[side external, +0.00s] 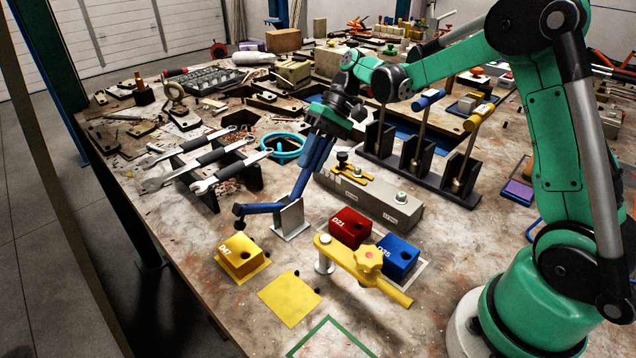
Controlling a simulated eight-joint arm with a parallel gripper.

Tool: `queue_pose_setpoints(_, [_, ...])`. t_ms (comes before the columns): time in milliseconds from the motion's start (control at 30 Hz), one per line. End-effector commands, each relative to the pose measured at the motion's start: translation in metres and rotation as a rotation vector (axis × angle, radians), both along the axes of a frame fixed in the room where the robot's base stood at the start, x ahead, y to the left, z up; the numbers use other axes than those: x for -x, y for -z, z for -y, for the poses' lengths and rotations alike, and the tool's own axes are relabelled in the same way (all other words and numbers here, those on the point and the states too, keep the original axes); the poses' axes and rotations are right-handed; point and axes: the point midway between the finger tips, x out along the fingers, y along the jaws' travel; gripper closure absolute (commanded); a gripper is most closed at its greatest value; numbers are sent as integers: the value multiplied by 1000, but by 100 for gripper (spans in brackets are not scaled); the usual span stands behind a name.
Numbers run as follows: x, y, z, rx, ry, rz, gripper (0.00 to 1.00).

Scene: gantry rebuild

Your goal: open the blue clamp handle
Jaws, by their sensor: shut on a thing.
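The blue clamp stands on a pale metal bracket (290,217) near the middle of the table. Its blue handle (308,170) rises steeply and leans to the upper right. Its blue clamp arm (258,208) reaches left, roughly level, with a dark tip near the yellow block (240,254). My gripper (324,133) comes down from above and is shut on the upper end of the blue handle. The fingertips are small and partly hidden against the handle.
Red (347,226) and blue (398,257) blocks sit behind a yellow clamp bar (365,268). A grey fixture (372,203) and black lever stands (415,160) are to the right. Wrenches on a rack (205,165) and a cyan ring (284,148) are left. A yellow pad (290,298) is bare.

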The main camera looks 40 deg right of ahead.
Motion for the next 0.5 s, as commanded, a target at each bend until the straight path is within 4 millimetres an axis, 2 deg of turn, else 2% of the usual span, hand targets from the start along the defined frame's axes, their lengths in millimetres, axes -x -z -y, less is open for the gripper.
queue_pose_setpoints(200, [0,8,10,-145,5,0,100])
queue_pose_setpoints(500, [0,14,15,-250,3,0,100])
